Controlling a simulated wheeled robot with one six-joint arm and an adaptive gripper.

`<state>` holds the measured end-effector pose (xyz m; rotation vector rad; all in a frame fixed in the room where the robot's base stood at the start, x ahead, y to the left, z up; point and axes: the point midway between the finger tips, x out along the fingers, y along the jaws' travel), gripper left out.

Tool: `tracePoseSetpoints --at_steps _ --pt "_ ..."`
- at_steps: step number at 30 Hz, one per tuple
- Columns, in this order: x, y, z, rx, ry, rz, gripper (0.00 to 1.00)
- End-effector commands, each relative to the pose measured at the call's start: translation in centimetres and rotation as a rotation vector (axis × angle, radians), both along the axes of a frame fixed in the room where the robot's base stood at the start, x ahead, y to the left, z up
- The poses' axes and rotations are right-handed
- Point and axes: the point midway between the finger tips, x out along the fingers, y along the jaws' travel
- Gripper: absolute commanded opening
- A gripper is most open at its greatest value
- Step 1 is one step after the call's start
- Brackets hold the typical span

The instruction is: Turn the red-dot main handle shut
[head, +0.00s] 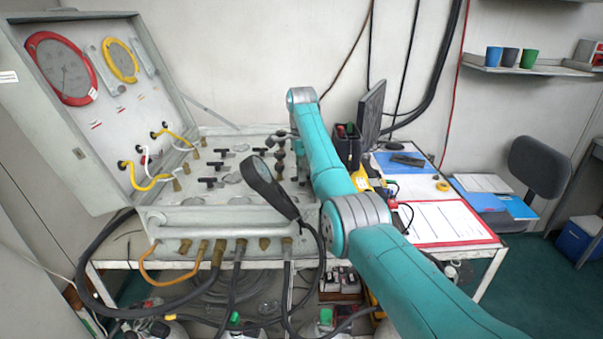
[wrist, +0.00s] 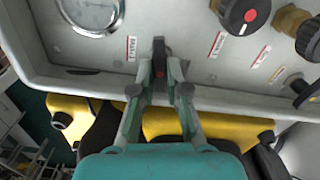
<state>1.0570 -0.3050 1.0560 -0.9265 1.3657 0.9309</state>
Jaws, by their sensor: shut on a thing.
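In the wrist view, my gripper (wrist: 160,70) is shut on a slim black handle (wrist: 159,47) that stands out from the grey panel (wrist: 195,85), near its edge. The handle sits between the two fingertips, which cover its lower part. I cannot make out a red dot on it. A round black knob with a red dot (wrist: 243,14) is at the upper right, apart from my gripper. In the head view, the open grey panel case (head: 180,220) stands on a table, with several black T-handles (head: 211,182). I cannot make out my gripper's fingers there.
A white dial gauge (wrist: 90,12) is left of the held handle, and brass fittings (wrist: 292,20) are at the right. In the head view, a dark gauge on a hose (head: 262,180) stands at the panel's front right. Hoses hang along the front. A red clipboard (head: 440,222) lies right.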

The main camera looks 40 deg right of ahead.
Motion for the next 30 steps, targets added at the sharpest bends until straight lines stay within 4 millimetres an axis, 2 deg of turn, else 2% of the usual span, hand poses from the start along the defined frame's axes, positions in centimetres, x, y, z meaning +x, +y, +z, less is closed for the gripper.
tracePoseSetpoints --at_steps 12,29,30 --pt "0.05 -0.09 0.07 -0.001 -0.002 -0.204 0.00" --pt "0.05 -0.09 0.08 -0.001 -0.002 -0.236 0.00" --pt "0.05 -0.09 0.08 -0.001 -0.002 -0.236 0.17"
